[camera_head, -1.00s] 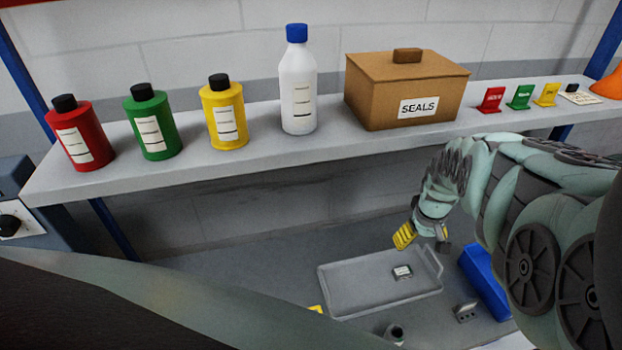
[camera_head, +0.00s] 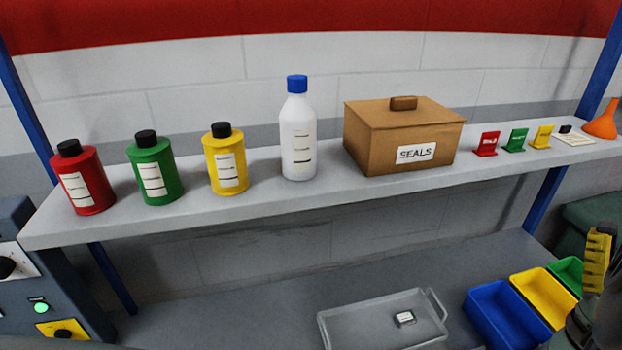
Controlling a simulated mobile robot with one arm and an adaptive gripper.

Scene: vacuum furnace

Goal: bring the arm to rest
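My arm is folded at the lower right edge of the head view. My gripper (camera_head: 598,258) shows there as a yellow ridged finger pad pointing up, to the right of the small bins. The rest of the gripper is hidden or cut off by the frame edge, so whether its fingers are apart does not show. I see nothing held at the visible pad. A grey tray (camera_head: 345,325) lies on the worktop below the shelf, with a small labelled piece (camera_head: 404,318) in it.
The shelf (camera_head: 250,205) carries red (camera_head: 82,180), green (camera_head: 152,170) and yellow (camera_head: 225,160) bottles, a white bottle (camera_head: 298,135), a SEALS box (camera_head: 400,140), small colored tags and an orange cone (camera_head: 602,122). Blue (camera_head: 500,310), yellow (camera_head: 545,295) and green (camera_head: 566,272) bins stand near my gripper.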

